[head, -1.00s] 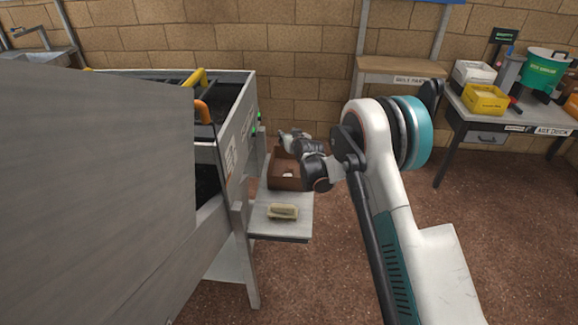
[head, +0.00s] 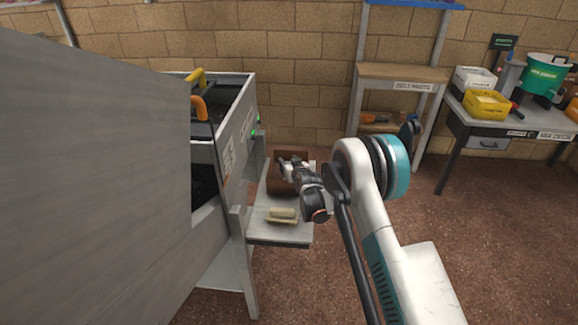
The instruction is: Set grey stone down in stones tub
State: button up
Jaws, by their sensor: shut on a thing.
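The brown open tub (head: 280,187) stands on the small side shelf of the grey machine; I take it for the stones tub, though no label on it can be read. My gripper (head: 284,164) is over the tub's opening, low and towards its left part, and hides some of the inside. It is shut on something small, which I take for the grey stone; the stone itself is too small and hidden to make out. I cannot tell whether it touches the tub's floor.
A beige block-like thing (head: 283,215) lies on the shelf (head: 277,234) in front of the tub. The grey machine (head: 235,150) stands close on the left. A workbench (head: 500,125) with a yellow bin (head: 487,104) is far right. The floor between is clear.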

jog(key=shift+f, duration=0.3)
jog(key=o, duration=1.1)
